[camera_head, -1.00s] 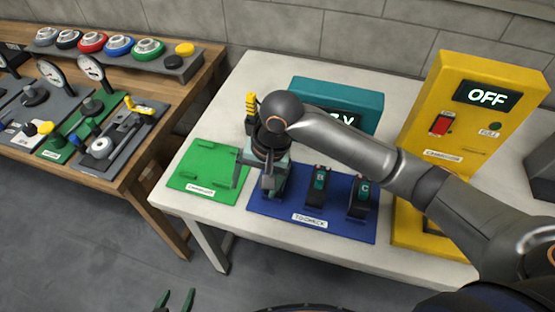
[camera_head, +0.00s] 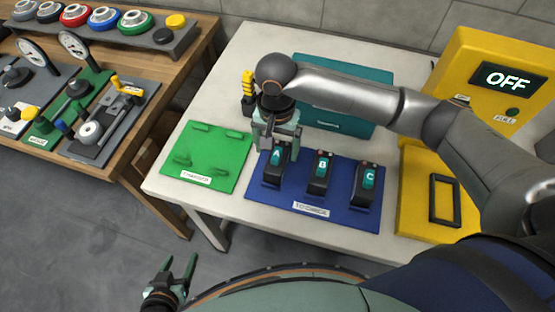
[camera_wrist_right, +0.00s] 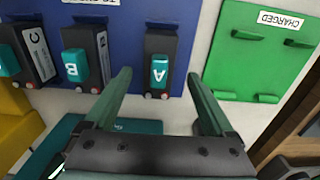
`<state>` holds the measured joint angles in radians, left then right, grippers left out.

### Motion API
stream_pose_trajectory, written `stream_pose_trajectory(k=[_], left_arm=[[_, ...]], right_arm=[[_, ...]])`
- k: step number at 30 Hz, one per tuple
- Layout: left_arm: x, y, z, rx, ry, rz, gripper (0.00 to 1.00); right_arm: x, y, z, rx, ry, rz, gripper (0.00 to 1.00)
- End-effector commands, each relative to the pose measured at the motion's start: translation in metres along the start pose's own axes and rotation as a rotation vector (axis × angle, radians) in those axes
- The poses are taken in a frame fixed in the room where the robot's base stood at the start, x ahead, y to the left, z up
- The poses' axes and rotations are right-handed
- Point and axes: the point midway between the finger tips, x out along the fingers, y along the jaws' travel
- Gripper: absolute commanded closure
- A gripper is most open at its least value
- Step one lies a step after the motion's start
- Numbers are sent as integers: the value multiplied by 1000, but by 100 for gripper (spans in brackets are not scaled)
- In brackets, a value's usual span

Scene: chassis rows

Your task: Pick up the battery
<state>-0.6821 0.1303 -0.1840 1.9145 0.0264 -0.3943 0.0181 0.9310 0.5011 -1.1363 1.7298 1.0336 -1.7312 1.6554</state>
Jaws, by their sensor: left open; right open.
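Battery A (camera_head: 275,164), black with a teal label, stands on the left of the blue mat (camera_head: 305,208). Battery B (camera_head: 320,174) and battery C (camera_head: 367,181) stand to its right in a row. My right gripper (camera_head: 276,148) is open, just behind and over battery A. In the right wrist view, battery A (camera_wrist_right: 160,62) lies between the lines of the two open fingers, just beyond the tips of the right gripper (camera_wrist_right: 160,78); nothing is held. My left gripper (camera_head: 178,268) is open and empty, low at the left, away from the table.
A green mat (camera_head: 208,150) labelled CHARGED lies left of the blue mat, empty. A teal box (camera_head: 345,128) stands behind, partly hidden by my right arm. A yellow unit (camera_head: 425,190) reading OFF stands at the right. A wooden bench (camera_head: 150,120) is at the left.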

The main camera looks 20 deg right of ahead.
Motion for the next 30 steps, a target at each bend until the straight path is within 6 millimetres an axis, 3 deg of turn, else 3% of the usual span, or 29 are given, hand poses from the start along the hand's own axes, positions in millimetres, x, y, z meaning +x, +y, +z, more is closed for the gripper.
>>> stream_pose_trajectory(k=[9,17,30], left_arm=[[2,0,2,0,0,0,36],[3,0,1,1,2,0,36],[3,-1,1,1,3,0,36]], right_arm=[[43,3,0,0,0,1,11],[45,2,0,-1,1,0,11],[44,2,0,-1,0,0,60]])
